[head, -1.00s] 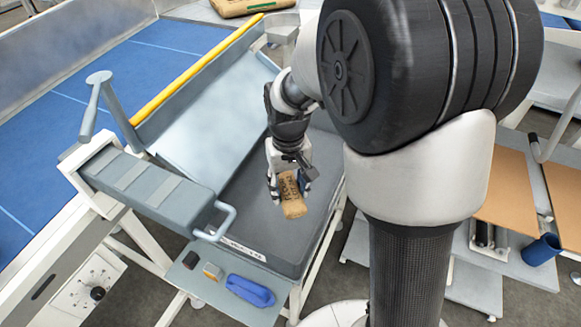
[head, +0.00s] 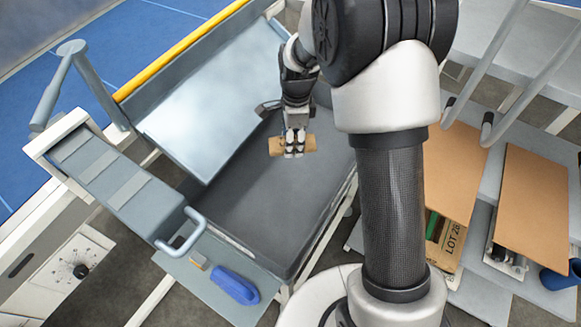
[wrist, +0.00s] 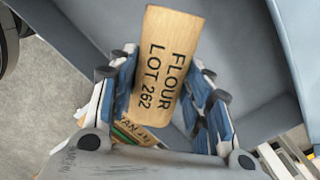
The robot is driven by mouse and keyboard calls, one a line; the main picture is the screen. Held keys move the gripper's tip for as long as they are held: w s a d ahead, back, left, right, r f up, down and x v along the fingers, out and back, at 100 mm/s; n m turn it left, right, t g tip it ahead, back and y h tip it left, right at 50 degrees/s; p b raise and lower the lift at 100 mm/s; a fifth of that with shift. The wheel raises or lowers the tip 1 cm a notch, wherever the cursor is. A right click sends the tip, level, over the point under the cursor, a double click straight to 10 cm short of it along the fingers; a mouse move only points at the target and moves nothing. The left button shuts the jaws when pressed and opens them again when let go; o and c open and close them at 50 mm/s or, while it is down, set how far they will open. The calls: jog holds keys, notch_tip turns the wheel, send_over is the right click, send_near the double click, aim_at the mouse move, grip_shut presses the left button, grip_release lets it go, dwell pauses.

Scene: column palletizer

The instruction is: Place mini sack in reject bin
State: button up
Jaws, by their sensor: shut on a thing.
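The mini sack (head: 277,147) is a small tan sack. In the wrist view the sack (wrist: 166,60) reads "FLOUR LOT 262". My gripper (head: 294,152) is shut on it and holds it crosswise above the back right part of the dark grey tray (head: 255,190). In the wrist view my gripper's blue-padded fingers (wrist: 166,100) lie on both sides of it. No thing in view is marked as a reject bin, so I cannot tell which container it is.
A sloped metal chute (head: 205,100) with a yellow bar (head: 180,50) stands left of the tray. A small shelf in front holds a blue object (head: 235,287). Brown panels (head: 540,200) and an item marked "LOT 28" (head: 447,250) are at the right.

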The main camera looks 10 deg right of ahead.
jog(key=m, duration=0.1)
jog(key=w+f+m, duration=0.1)
jog(key=m, duration=0.1)
jog(key=shift+w+a+f+m, duration=0.15)
jog(key=shift+w+m, duration=0.1)
jog(key=shift+m, duration=0.15)
jog(key=m, duration=0.1)
jog(key=w+f+m, duration=0.1)
jog(key=m, duration=0.1)
jog(key=shift+w+a+f+m, duration=0.1)
jog(key=shift+w+f+m, duration=0.15)
jog(key=shift+m, duration=0.15)
notch_tip(320, 180, down, 20)
jog(key=b, duration=0.5)
jog(key=shift+r, duration=0.1)
jog(key=o, duration=1.2)
